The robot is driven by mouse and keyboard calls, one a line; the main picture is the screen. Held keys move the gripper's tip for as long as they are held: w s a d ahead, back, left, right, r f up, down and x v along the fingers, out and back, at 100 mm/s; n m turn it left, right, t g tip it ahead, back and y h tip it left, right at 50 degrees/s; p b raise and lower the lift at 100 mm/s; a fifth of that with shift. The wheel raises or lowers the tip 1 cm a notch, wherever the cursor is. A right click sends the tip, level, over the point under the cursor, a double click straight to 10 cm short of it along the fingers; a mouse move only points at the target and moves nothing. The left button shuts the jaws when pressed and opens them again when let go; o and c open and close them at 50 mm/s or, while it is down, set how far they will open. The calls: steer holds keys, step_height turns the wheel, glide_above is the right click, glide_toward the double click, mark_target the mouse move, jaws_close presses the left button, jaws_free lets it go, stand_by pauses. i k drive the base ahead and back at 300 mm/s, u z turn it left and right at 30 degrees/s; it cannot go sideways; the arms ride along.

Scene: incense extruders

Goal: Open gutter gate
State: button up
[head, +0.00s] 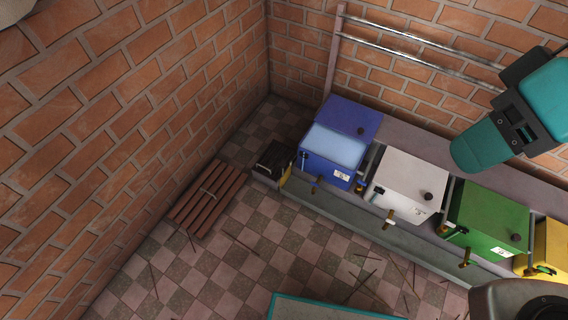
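Teal and dark links of my arm show at the upper right, far from the panel. My gripper is not visible in this view.
A low ledge along the back wall carries a blue box (328,160) with its lid up, a white box (410,180), a green box (487,222) and a yellow box (554,247). A black box (274,157) sits at the left end. Thin sticks litter the floor. A teal-edged surface (325,308) is at the bottom.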

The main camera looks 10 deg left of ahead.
mark_target(285, 175)
steer(key=k, duration=0.65)
steer(key=u, duration=0.65)
steer(key=i, duration=1.1)
steer(key=z, duration=0.05)
